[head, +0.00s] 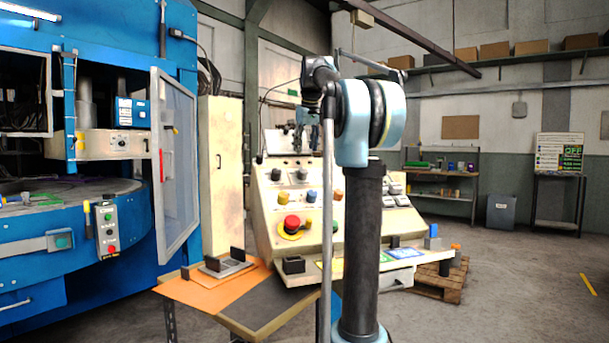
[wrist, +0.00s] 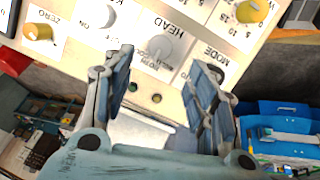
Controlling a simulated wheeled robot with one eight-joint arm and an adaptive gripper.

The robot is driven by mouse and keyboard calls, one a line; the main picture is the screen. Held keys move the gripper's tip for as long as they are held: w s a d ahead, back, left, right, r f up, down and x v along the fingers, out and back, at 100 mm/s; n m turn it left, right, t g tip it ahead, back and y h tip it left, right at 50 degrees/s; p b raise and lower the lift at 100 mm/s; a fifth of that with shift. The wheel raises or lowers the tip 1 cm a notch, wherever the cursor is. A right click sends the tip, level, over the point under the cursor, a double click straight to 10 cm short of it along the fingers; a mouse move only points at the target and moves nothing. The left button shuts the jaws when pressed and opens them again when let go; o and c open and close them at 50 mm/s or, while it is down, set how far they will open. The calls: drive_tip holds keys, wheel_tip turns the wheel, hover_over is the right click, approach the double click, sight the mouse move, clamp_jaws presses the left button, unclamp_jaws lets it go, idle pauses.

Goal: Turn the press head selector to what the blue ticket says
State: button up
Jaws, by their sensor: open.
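In the wrist view, a grey round selector knob (wrist: 163,47) sits by the word HEAD on the pale panel, which appears rotated. My gripper (wrist: 160,68) is open, its two blue-grey fingers apart on either side below the knob, with nothing between them. I cannot tell that it touches the knob. In the head view, my gripper (head: 304,138) is in front of the top of the sloped console (head: 262,215). A blue ticket (head: 403,253) lies on the console's front ledge; its writing is too small to read. The knob's setting is not legible.
A red emergency button (head: 291,223) is lower on the console. The blue machine (head: 110,20) stands left with its door (head: 177,150) open.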

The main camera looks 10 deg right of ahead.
sight(303, 169)
drive_tip(key=x, duration=1.1)
drive_tip(key=shift+f, duration=0.15)
